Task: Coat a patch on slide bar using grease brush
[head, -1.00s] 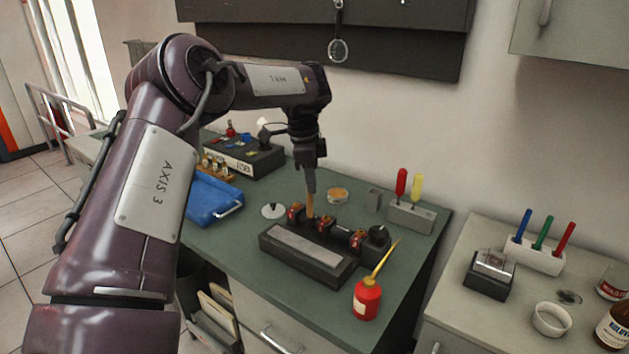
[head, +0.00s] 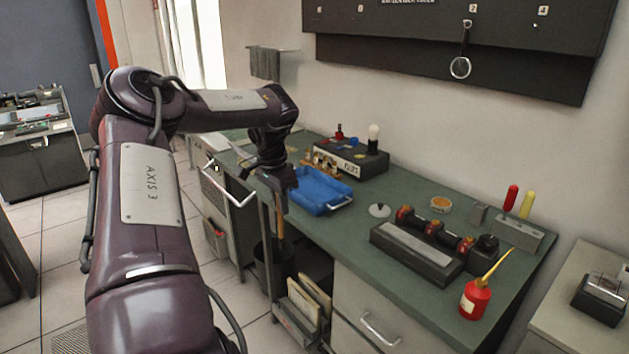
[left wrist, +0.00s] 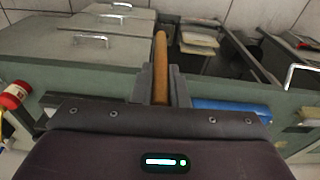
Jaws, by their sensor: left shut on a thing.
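My left gripper (head: 279,204) is shut on a slim wooden-handled tool, seemingly the grease brush (head: 281,227). It hangs in front of the bench's front edge, left of the drawers. In the left wrist view, the tan wooden handle (left wrist: 161,62) stands between the two fingers (left wrist: 162,88); no bristles can be made out. A pale flat bar, likely the slide bar (head: 414,243), lies on a black base on the green bench, well to the right of my gripper. A small round tin with orange-brown contents (head: 440,204) stands behind it. My right gripper is not in view.
A blue tray (head: 318,190) lies on the bench just right of my gripper. A red oil can (head: 475,299) with a yellow spout stands at the front right. Below the gripper are a dark bin (head: 270,271) and a rack of folders (head: 307,302).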

